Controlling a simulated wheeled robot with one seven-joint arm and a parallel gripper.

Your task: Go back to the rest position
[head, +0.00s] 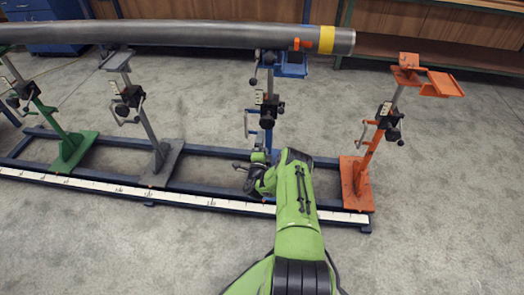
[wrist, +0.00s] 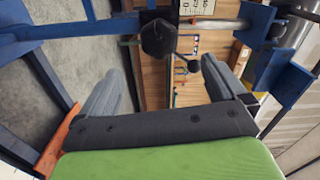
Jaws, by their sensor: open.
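My gripper (head: 248,178) is at the end of my green arm, low beside the blue stand (head: 267,110) in the head view. In the wrist view my gripper (wrist: 163,65) has its two grey fingers spread apart, with nothing held between them. A dark knob (wrist: 158,38) and a crank with a round end (wrist: 195,65) show beyond the fingers. I cannot tell whether a finger touches them. The grey pipe (head: 180,33) lies across the stands, with a yellow band (head: 327,40) near its right end.
An orange stand (head: 362,150) with a bare top stands to the right. Grey (head: 158,140) and green (head: 62,130) stands are to the left. A blue floor frame (head: 215,150) with a white scale strip (head: 120,190) joins the stands. The carpet in front is clear.

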